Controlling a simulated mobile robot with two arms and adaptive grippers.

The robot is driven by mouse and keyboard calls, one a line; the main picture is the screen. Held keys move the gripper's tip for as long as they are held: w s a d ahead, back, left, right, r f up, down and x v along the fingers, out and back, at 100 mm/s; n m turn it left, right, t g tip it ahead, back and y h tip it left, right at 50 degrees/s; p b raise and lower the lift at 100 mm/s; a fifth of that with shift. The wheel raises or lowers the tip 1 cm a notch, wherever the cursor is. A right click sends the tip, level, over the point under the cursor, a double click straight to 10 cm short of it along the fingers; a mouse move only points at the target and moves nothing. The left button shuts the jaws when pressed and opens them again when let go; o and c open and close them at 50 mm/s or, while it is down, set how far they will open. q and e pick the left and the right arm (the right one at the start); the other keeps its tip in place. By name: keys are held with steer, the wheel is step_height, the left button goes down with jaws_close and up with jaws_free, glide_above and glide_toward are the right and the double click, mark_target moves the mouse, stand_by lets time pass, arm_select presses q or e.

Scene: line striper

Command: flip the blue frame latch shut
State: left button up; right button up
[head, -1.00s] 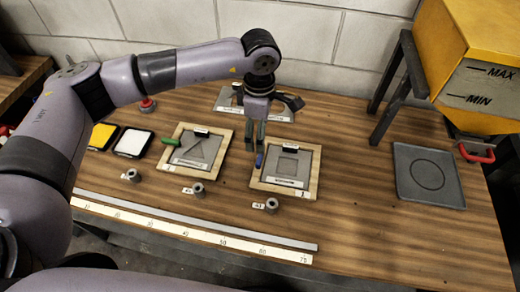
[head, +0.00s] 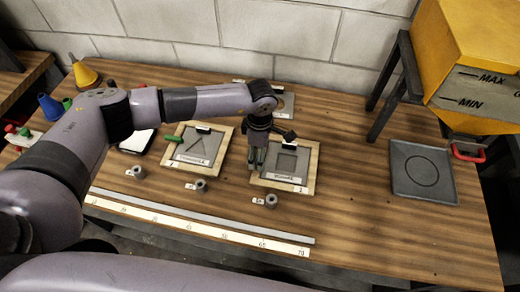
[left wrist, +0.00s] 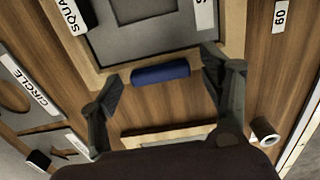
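The blue latch (left wrist: 160,73) sits at the outer edge of the wooden border of the square stencil frame (left wrist: 232,35), roughly along that edge. My left gripper (left wrist: 161,75) is open in the left wrist view, with one finger on either side of the latch and nothing held. In the head view the left gripper (head: 257,164) points down at the left edge of the square frame (head: 311,170) and hides the latch. I cannot tell whether the fingers touch the latch. My right gripper is in neither view.
The triangle stencil frame (head: 224,150) with its green latch (head: 173,138) stands to the left. Small grey cylinders (head: 271,201) and a long ruler (head: 200,225) lie in front. A grey tray (head: 423,185) and yellow hopper (head: 460,45) are at the right.

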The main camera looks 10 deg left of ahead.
arm_select(q)
steer(key=c, duration=1.1)
steer(key=shift+o, duration=0.2)
steer(key=n+b, duration=0.3)
steer(key=shift+w+f, duration=0.1)
steer(key=shift+f, duration=0.1)
steer(key=n+b, duration=0.4)
steer(key=n, duration=0.1)
steer(key=shift+n+b, duration=0.3)
steer(key=shift+b, duration=0.05)
steer(key=n+b, duration=0.3)
steer(key=n, duration=0.1)
steer(key=shift+n, duration=0.3)
steer(key=n+b, duration=0.1)
steer(key=n, duration=0.1)
steer(key=n+b, duration=0.2)
steer(key=shift+r+n, duration=0.2)
steer(key=shift+n, duration=0.1)
